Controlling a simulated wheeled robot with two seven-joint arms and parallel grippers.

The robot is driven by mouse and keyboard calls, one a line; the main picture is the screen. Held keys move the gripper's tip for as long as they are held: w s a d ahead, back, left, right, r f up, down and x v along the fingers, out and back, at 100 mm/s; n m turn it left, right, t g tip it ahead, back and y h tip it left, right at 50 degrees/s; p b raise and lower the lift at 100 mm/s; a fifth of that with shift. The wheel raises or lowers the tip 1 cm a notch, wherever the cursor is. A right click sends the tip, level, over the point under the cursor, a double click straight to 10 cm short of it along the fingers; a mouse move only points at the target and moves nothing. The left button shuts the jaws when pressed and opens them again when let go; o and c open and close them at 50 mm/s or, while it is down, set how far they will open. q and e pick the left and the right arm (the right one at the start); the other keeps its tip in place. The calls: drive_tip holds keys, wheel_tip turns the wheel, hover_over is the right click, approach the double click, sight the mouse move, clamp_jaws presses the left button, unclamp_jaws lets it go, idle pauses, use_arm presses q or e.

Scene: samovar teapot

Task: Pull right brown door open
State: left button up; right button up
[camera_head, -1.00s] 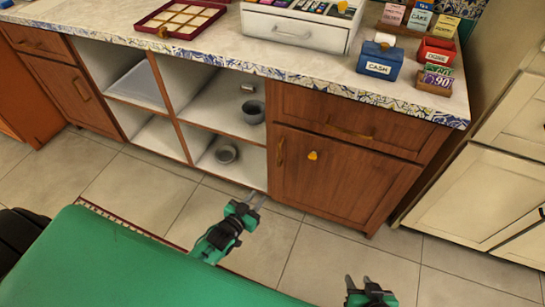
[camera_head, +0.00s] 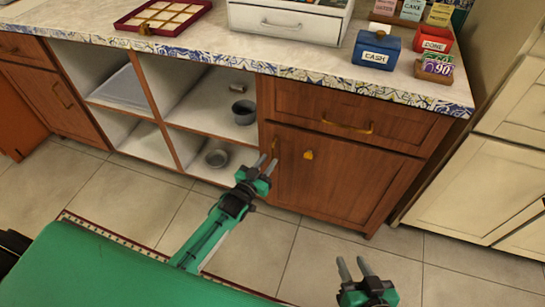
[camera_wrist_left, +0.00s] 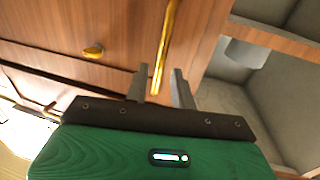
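The right brown door (camera_head: 345,190) is closed, below a brown drawer. Its vertical brass handle (camera_head: 277,150) is at the door's left edge. A small brass knob (camera_head: 308,155) is also on the door front. My left gripper (camera_head: 267,163) is in front of the handle's lower part, with its fingers pointing at the cabinet. In the left wrist view, the gripper (camera_wrist_left: 158,88) is open and the handle (camera_wrist_left: 169,45) runs down between its fingertips. I cannot tell whether they touch it. My right gripper (camera_head: 352,262) is open and empty, low in front of the door.
The counter above carries a blue cash box (camera_head: 376,50) and a white drawer unit (camera_head: 285,22). Cream cabinets (camera_head: 470,190) stand at the right. The tiled floor before the door is clear.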

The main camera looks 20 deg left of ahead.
sight(272, 156)
use_arm(q)
drive_tip(key=shift+b+x, duration=0.3)
drive_tip(key=shift+x, duration=1.7)
use_arm(e)
drive_tip(key=shift+a+r+t+y, duration=0.2)
drive_tip(key=shift+a+t+y, duration=0.25)
drive_tip(key=shift+a, duration=0.2)
use_arm(q)
clamp_jaws()
